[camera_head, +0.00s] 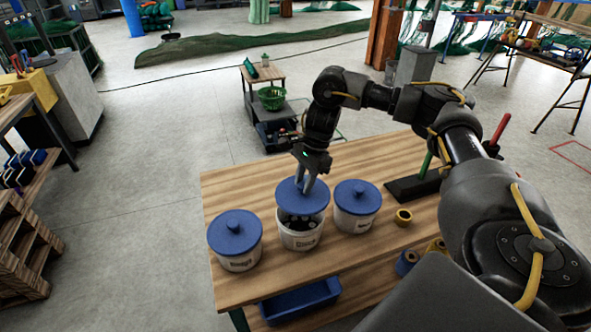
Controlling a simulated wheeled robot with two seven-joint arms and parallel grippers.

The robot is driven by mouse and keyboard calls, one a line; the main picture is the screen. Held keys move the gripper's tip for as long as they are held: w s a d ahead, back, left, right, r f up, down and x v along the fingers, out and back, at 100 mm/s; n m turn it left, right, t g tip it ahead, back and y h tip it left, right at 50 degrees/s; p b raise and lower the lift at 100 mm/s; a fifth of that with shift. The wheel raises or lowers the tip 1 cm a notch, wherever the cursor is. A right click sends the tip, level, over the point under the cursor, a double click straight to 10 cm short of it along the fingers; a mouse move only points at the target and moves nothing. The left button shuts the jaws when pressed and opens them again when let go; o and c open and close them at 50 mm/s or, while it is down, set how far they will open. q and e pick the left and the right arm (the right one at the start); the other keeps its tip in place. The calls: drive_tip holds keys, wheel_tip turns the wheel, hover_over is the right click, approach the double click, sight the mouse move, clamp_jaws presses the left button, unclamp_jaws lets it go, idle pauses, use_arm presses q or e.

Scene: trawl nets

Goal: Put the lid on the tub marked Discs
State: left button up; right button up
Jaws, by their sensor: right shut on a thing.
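The tub marked Discs (301,242) is the middle one of three white tubs on the wooden table. Dark contents show in its open mouth. My right gripper (304,194) is shut on the blue lid (286,199), which it holds above the back part of this tub. The lid is apart from the front rim; the fingers hide its knob, and whether its back edge touches the tub I cannot tell. My left gripper is out of view.
A lidded tub (236,257) stands at left and another (357,217) at right, close to the middle one. Tape rolls (404,217) and a dark stand (415,186) with upright rods are further right. The table (235,187) is clear behind the left tub.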

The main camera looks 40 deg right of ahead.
drive_tip(key=shift+a, duration=0.15)
drive_tip(key=shift+a+f+b, duration=0.1)
drive_tip(key=shift+f+b, duration=0.1)
drive_tip(key=shift+b, duration=0.1)
drive_tip(key=shift+w+a+f+b, duration=0.1)
drive_tip(key=shift+f+b, duration=0.4)
wheel_tip(320, 180, down, 3)
drive_tip(key=b, duration=0.3)
drive_tip(key=shift+f, duration=0.1)
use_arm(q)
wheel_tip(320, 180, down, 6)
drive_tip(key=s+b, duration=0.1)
use_arm(e)
drive_tip(key=shift+f, duration=0.9)
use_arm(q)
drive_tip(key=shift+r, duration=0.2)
use_arm(e)
drive_tip(key=shift+r, duration=0.1)
drive_tip(key=shift+f, duration=0.2)
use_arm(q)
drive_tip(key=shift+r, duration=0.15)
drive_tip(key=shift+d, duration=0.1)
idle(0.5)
